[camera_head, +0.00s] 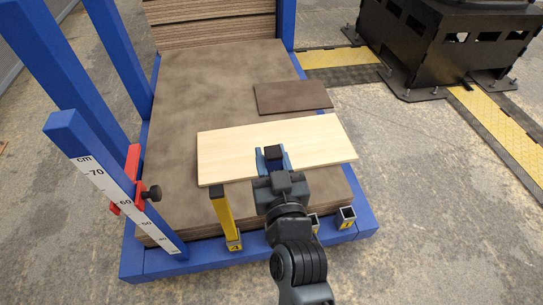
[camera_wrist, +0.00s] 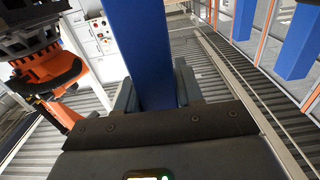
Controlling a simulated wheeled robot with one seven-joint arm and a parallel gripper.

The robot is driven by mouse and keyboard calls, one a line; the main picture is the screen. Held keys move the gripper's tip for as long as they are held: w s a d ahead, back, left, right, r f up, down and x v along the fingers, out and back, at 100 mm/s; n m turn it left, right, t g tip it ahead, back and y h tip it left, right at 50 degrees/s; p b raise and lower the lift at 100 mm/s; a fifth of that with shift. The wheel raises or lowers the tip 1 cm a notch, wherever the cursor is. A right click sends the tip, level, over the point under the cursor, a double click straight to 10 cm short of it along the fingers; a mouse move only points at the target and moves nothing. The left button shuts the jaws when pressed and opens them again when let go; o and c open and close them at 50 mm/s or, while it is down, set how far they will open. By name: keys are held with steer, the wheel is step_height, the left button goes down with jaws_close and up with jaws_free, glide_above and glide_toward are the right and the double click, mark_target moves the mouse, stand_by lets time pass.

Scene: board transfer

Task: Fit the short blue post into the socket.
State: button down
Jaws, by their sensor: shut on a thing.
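My gripper (camera_head: 273,160) is shut on the short blue post (camera_wrist: 140,50), which stands between the two fingers in the wrist view and runs out of the top of the picture. In the head view the post shows mostly as a dark cap (camera_head: 273,152) between bluish fingers, in front of the pale board. Its lower end is hidden by my gripper. An open square socket (camera_head: 346,217) with a yellow label is on the front right of the blue frame. Another socket (camera_head: 314,222) is partly hidden behind my arm. I cannot tell the post's height above them.
A yellow post (camera_head: 224,216) with a dark cap stands in a labelled socket left of my gripper. A pale board (camera_head: 225,145) and a brown board (camera_head: 292,97) lie on the stack. A blue measuring post (camera_head: 115,185) with a red slider is at left.

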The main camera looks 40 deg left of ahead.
step_height(320, 180, down, 10)
steer(key=b, duration=1)
stand_by(3.0)
steer(key=c, duration=0.6)
jaws_free()
steer(key=shift+r, duration=0.1)
steer(key=shift+c, duration=0.2)
steer(key=v, duration=0.7)
steer(key=shift+s+d+b, duration=0.25)
steer(key=shift+s+b, duration=0.05)
steer(key=shift+b, duration=0.1)
